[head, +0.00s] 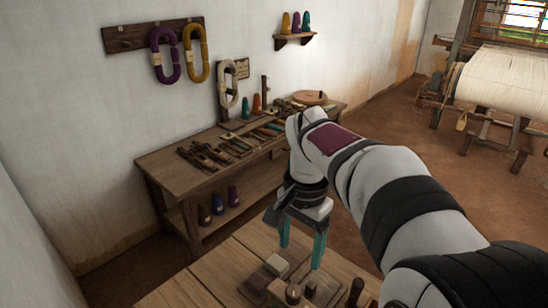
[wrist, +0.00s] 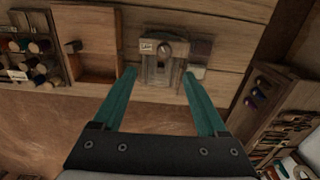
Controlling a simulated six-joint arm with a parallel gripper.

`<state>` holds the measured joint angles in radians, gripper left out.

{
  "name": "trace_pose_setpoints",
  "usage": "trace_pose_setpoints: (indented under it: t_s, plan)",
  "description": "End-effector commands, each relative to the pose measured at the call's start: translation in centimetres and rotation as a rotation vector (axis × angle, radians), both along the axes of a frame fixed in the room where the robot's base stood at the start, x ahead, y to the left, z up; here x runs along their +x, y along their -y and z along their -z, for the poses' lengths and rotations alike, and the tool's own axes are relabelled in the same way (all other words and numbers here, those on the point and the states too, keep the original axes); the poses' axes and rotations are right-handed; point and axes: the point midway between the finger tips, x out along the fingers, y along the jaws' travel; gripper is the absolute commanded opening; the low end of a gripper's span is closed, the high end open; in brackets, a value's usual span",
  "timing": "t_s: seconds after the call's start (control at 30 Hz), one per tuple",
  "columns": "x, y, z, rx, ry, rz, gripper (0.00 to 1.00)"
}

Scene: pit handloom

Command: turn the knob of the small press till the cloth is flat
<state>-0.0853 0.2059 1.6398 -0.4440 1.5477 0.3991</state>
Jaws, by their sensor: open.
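The small press (wrist: 155,70) is a wooden block on the near table in the wrist view, with a round grey knob (wrist: 165,50) and a small pale label on it. In the head view its knob (head: 292,292) shows near the bottom edge. My gripper (wrist: 161,72) has two teal fingers, open and apart with nothing between them. In the wrist view the fingertips appear to either side of the press. In the head view my gripper (head: 301,256) hangs above the table, pointing down. I cannot make out the cloth.
The near table (head: 215,275) also holds a pale block (head: 277,264). In the wrist view a wooden tray (wrist: 92,76) and a box of bobbins (wrist: 35,75) stand left. A workbench (head: 165,165) with tools is along the wall; a loom (head: 505,80) stands far right.

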Motion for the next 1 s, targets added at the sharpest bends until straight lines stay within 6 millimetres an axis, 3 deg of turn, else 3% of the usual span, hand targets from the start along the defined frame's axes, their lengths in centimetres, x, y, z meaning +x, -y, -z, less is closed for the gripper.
trace_pose_setpoints:
  t_s: [0.07,0.17,0.5,0.6,0.8,1.0]
  plan:
    - [1.4,-0.2,0.4,-0.009,0.000,0.019,0.75]
    - [1.7,-0.1,1.7,-0.012,0.001,0.024,0.75]
    - [1.5,-0.1,11.6,-0.010,-0.001,0.021,0.75]
    - [1.5,-0.2,13.7,-0.010,0.001,0.021,0.75]
    - [1.6,-0.2,15.7,-0.010,0.004,0.021,0.75]
    - [1.6,-0.2,16.0,-0.010,0.006,0.021,0.75]
